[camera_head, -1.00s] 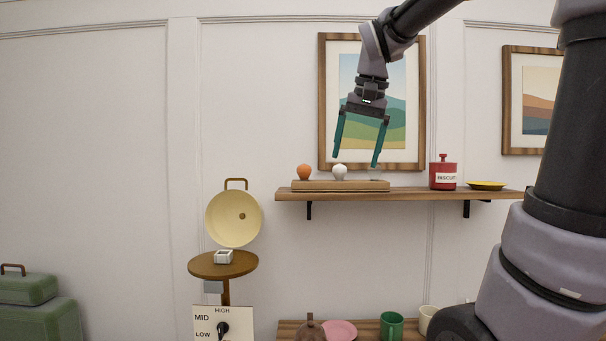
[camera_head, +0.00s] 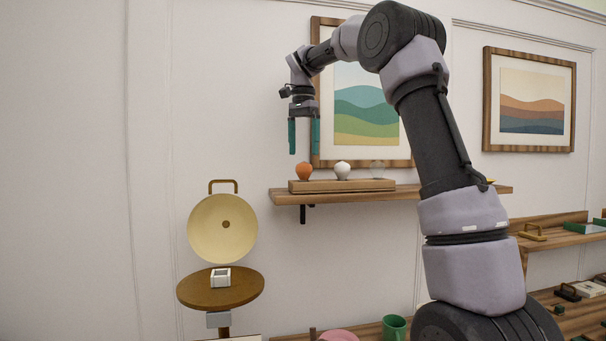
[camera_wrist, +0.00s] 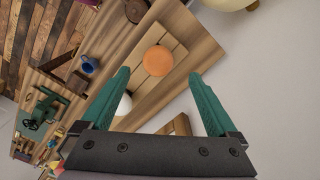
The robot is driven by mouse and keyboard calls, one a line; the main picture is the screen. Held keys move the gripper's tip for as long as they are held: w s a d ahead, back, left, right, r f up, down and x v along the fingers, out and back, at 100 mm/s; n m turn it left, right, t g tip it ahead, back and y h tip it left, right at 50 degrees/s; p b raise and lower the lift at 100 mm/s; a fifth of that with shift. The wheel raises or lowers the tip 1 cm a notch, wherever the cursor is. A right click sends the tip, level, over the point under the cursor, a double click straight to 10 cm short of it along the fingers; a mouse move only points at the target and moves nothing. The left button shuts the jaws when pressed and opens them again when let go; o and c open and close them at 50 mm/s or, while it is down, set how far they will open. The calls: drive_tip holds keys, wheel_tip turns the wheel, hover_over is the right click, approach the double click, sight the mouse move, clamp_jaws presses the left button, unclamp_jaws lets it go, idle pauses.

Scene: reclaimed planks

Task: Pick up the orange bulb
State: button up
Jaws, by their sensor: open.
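The orange bulb (camera_head: 304,171) stands at the left end of a wooden block (camera_head: 340,186) on the wall shelf (camera_head: 410,193). A white bulb (camera_head: 342,170) and a clear bulb (camera_head: 377,168) stand to its right on the same block. My gripper (camera_head: 303,152) is open and empty, its green fingers pointing down, and it appears just above the orange bulb. In the wrist view the orange bulb (camera_wrist: 158,61) shows beyond and between the fingertips (camera_wrist: 160,78), apart from them. The white bulb (camera_wrist: 124,104) is partly hidden behind the left finger there.
A round wooden stand (camera_head: 221,300) with a small white square holder (camera_head: 220,277) and a cream disc (camera_head: 222,228) is at the lower left. A framed picture (camera_head: 367,105) hangs behind. A green mug (camera_head: 394,327) sits on a lower surface.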

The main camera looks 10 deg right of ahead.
sight(304, 178)
wheel_tip(304, 178, down, 7)
drive_tip(key=shift+s+r, duration=0.1)
drive_tip(key=shift+s, duration=0.05)
idle(0.4)
drive_tip(key=c, duration=1.4)
